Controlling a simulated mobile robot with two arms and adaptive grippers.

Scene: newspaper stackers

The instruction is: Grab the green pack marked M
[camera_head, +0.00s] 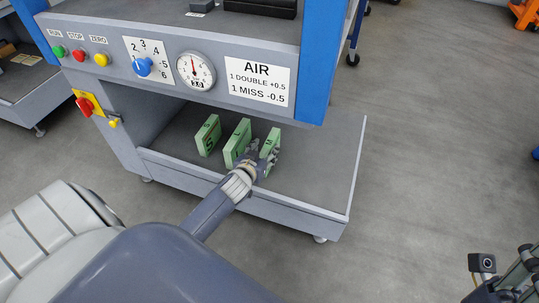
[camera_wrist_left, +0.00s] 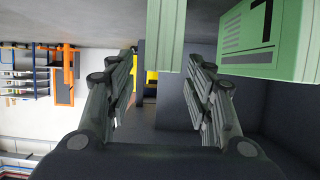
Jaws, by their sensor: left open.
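Three green packs stand upright on the lower shelf of the grey machine: a left one (camera_head: 207,136) with an S-like mark, a middle one (camera_head: 236,145) and a right one (camera_head: 269,143). My left gripper (camera_head: 265,152) is at the right pack, partly covering it; its letter is hidden, so I cannot confirm an M. In the left wrist view the left gripper (camera_wrist_left: 163,65) is open, with nothing clasped. A green pack edge (camera_wrist_left: 166,35) shows between and above its fingers in the picture. Another pack (camera_wrist_left: 283,45), with a T-like mark, shows at the right. My right gripper (camera_head: 512,277) is partly cut off.
The shelf (camera_head: 320,180) has a raised front lip and free room to the right of the packs. The machine's panel, with a gauge (camera_head: 196,70) and an AIR sign (camera_head: 257,85), overhangs the packs. Open floor (camera_head: 430,150) lies to the right.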

